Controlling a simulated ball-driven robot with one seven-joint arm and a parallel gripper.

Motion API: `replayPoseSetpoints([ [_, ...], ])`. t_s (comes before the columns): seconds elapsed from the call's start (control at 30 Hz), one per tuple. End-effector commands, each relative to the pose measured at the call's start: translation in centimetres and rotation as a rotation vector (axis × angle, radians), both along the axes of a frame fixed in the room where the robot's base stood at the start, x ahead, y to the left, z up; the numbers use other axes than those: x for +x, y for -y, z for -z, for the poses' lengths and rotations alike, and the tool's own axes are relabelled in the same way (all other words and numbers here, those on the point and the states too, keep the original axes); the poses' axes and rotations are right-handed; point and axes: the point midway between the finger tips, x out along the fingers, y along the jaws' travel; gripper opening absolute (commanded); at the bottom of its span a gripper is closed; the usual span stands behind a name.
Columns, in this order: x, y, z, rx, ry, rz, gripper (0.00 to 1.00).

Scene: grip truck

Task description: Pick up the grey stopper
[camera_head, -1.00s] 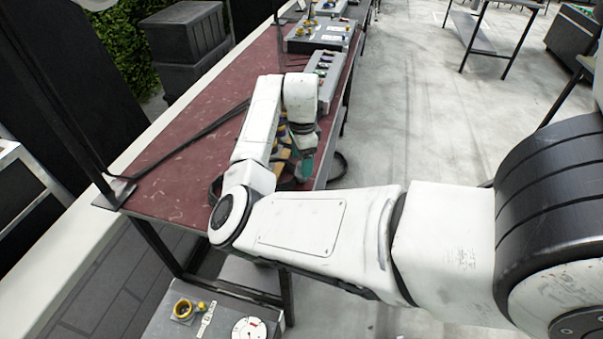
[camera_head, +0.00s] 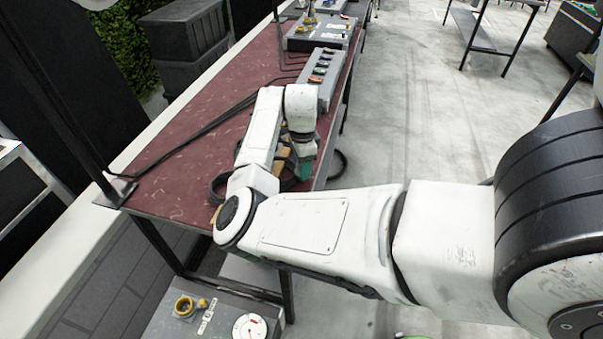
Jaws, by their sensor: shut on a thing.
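My gripper (camera_head: 303,166) is at the right edge of the dark red table (camera_head: 190,165), pointing down. My wrist and forearm cover most of it, and its fingertips are hard to make out. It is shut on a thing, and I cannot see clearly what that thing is. I cannot pick out a grey stopper in this view; my arm may hide it. A teal part shows at the gripper, beside some tan pieces and dark loops of cable.
A grey box with several coloured buttons (camera_head: 323,72) stands behind my gripper. Another grey box (camera_head: 318,35) is farther back. A black post (camera_head: 75,110) rises at the table's left corner. Below is a grey panel (camera_head: 190,312) with a yellow ring.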

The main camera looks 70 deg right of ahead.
Motion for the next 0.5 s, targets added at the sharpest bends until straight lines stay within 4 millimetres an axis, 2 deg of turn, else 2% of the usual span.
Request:
replayPoseSetpoints([
  [0.03,0.01,0.01,-0.02,0.0,0.0,0.0,0.22],
  [0.13,0.01,0.01,-0.02,0.0,0.0,0.0,0.13],
  [0.5,0.01,0.06,-0.49,-0.002,0.0,0.001,0.13],
])
